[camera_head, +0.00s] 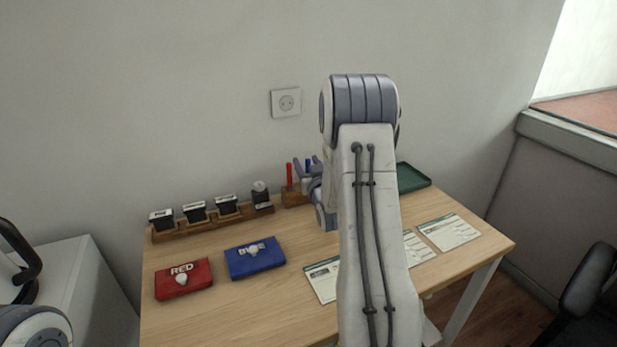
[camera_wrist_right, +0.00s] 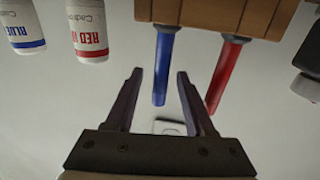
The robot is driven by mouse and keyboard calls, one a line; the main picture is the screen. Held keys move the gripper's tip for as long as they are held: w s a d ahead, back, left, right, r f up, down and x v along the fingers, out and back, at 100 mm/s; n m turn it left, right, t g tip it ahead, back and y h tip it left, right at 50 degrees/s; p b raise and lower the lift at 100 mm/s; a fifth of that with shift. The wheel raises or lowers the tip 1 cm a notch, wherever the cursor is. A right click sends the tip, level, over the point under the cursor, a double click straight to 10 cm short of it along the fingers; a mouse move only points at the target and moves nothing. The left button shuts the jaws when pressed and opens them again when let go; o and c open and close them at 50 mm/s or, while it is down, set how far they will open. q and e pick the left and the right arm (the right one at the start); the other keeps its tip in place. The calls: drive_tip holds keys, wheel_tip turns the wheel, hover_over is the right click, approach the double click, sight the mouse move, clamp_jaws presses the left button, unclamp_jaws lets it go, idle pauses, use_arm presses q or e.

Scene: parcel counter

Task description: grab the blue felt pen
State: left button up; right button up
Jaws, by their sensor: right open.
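The blue felt pen (camera_wrist_right: 162,70) stands in a wooden holder (camera_wrist_right: 275,18), which appears upside down in the right wrist view. In the head view the top of the blue pen (camera_head: 308,163) shows just behind my right gripper (camera_head: 309,172). My right gripper is open, and in the right wrist view its two fingertips (camera_wrist_right: 160,73) lie on either side of the blue pen, with gaps visible on both sides. A red pen (camera_wrist_right: 225,75) stands beside it, outside the finger. My left gripper is not in view.
Two ink bottles, blue (camera_wrist_right: 22,25) and red (camera_wrist_right: 87,30), are near the holder. A stamp rack (camera_head: 210,222), red pad (camera_head: 184,279), blue pad (camera_head: 255,258), forms (camera_head: 449,231) and a green tray (camera_head: 412,178) are on the desk (camera_head: 220,310). The wall is behind.

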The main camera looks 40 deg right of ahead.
drive_tip(key=shift+x, duration=1.05)
clamp_jaws()
drive_tip(key=shift+r, duration=0.1)
